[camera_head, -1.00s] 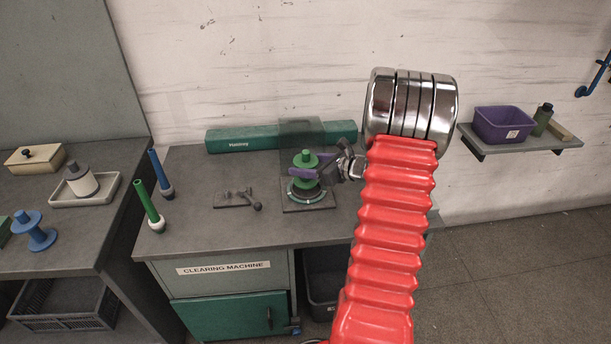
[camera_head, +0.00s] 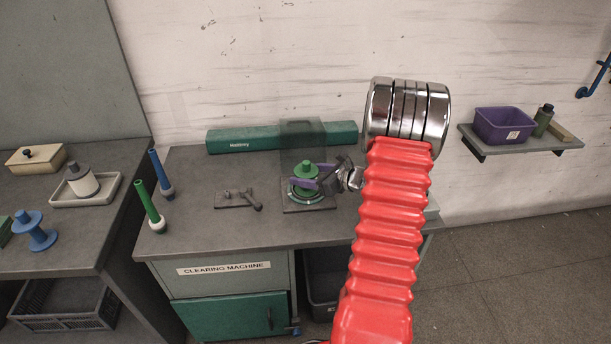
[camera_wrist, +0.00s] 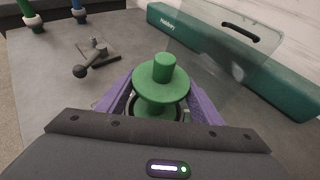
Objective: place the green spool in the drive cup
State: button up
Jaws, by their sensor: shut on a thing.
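The green spool (camera_head: 305,171) stands upright at the round drive cup (camera_head: 305,197) on the clearing machine's bench. In the wrist view the spool (camera_wrist: 161,80) sits between the purple fingers of my gripper (camera_wrist: 160,104), which is shut on it. The gripper (camera_head: 318,184) reaches in from the right in the head view. The dark ring of the cup (camera_wrist: 131,109) shows around the spool's lower part in the wrist view. The spool's foot is hidden by its flange and my fingers, so I cannot tell whether it is fully seated.
A clear guard (camera_wrist: 222,60) with a black handle stands just behind the cup. A lever on a plate (camera_head: 238,200) lies to the left. Two pegs, green (camera_head: 148,206) and blue (camera_head: 161,174), stand further left. A long green box (camera_head: 282,137) runs along the back.

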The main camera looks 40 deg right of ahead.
jog(key=o, duration=1.1)
jog(key=v, duration=1.2)
jog(key=shift+r, duration=0.15)
